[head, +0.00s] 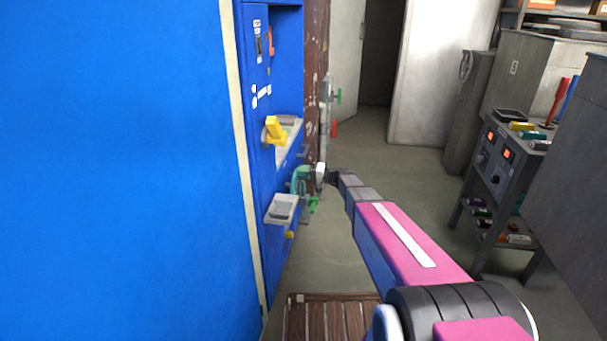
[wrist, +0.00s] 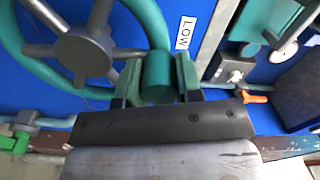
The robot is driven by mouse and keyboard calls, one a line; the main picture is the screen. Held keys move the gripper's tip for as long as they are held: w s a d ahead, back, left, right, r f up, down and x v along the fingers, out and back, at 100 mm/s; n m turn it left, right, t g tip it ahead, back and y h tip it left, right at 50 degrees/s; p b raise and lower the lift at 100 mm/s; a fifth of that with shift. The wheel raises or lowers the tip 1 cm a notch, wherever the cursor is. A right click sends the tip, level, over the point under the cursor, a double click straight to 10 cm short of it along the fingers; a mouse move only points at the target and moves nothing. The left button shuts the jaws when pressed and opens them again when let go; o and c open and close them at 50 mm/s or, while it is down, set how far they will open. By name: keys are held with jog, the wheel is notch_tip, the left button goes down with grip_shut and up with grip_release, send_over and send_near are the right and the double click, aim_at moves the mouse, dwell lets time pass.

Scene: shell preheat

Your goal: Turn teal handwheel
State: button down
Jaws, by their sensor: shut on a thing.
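The teal handwheel (wrist: 151,22) fills the upper left of the wrist view, with a dark grey hub and spokes. A teal knob (wrist: 157,80) stands out at the wheel's rim, between the two green-padded fingers of my gripper (wrist: 160,76), which is shut on it. In the head view the handwheel (head: 299,181) is small, on the lower part of the blue panel. My gripper (head: 323,174) reaches it from the right and hides part of it. The wheel's left and top edges run out of the wrist view.
A LOW label (wrist: 185,33) sits beside the wheel. An orange lever (wrist: 257,98) and pipework are to its right. In the head view, a yellow handle (head: 275,130) is above and a grey tray (head: 282,209) is close below. A wooden pallet (head: 325,318) lies below; open floor extends behind my arm.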

jog(key=shift+s, duration=0.15)
jog(key=c, duration=0.8)
grip_release()
jog(key=d, duration=0.3)
jog(key=s+d, duration=0.1)
jog(key=d, duration=0.3)
jog(key=s+d, duration=0.1)
jog(key=d, duration=0.2)
jog(key=shift+d, duration=0.25)
